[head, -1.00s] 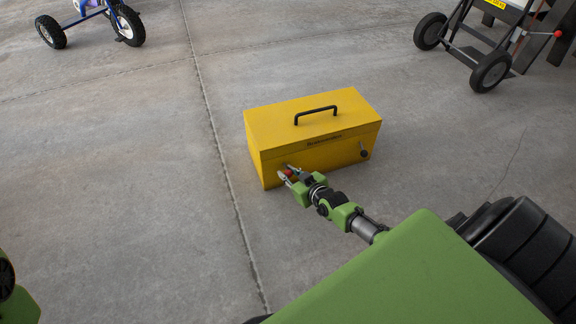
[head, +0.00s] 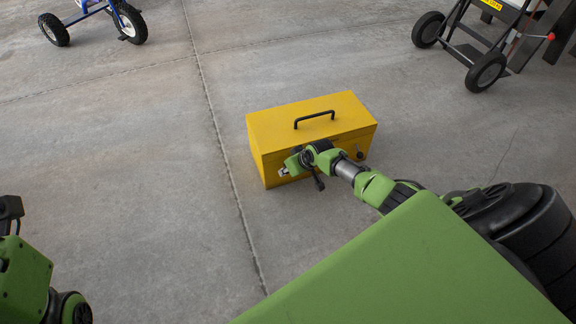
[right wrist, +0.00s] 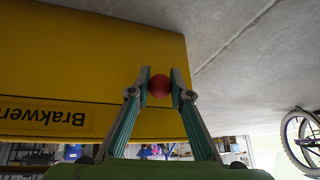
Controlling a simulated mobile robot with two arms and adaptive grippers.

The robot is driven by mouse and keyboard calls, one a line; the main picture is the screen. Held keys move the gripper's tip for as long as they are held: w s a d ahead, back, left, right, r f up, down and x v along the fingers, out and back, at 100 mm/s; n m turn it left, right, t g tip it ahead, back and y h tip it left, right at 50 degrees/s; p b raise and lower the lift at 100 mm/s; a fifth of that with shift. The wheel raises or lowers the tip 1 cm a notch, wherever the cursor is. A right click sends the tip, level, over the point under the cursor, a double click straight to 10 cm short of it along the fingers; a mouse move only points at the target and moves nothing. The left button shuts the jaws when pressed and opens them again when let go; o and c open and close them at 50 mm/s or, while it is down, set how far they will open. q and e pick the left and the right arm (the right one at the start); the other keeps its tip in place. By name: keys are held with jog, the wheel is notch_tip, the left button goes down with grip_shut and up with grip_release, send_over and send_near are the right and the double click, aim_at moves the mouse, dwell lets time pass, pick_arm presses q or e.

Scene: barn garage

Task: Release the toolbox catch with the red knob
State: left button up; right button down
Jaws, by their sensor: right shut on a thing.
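The yellow toolbox (head: 310,118) stands closed on the floor, with a black handle (head: 314,118) on its lid. In the right wrist view the red knob (right wrist: 159,87) is at the edge of the toolbox's yellow face (right wrist: 90,65), between the fingertips of my right gripper (right wrist: 160,79). That gripper is shut on the knob. In the head view my right gripper (head: 285,171) is at the lower left of the toolbox's front and hides the knob. A black knob (head: 360,155) shows at the front's right end. My left gripper's fingers are not seen.
Bare concrete floor surrounds the toolbox. A hand truck (head: 487,71) stands at the upper right, and a blue-framed tricycle (head: 130,24) at the upper left. Shelves (right wrist: 45,155) and a bicycle wheel (right wrist: 303,138) show in the right wrist view.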

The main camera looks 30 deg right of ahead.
dwell(0.5)
jog(key=c, duration=1.8)
grip_release()
jog(key=shift+r, duration=0.1)
jog(key=v, duration=1.2)
jog(key=shift+w, duration=0.15)
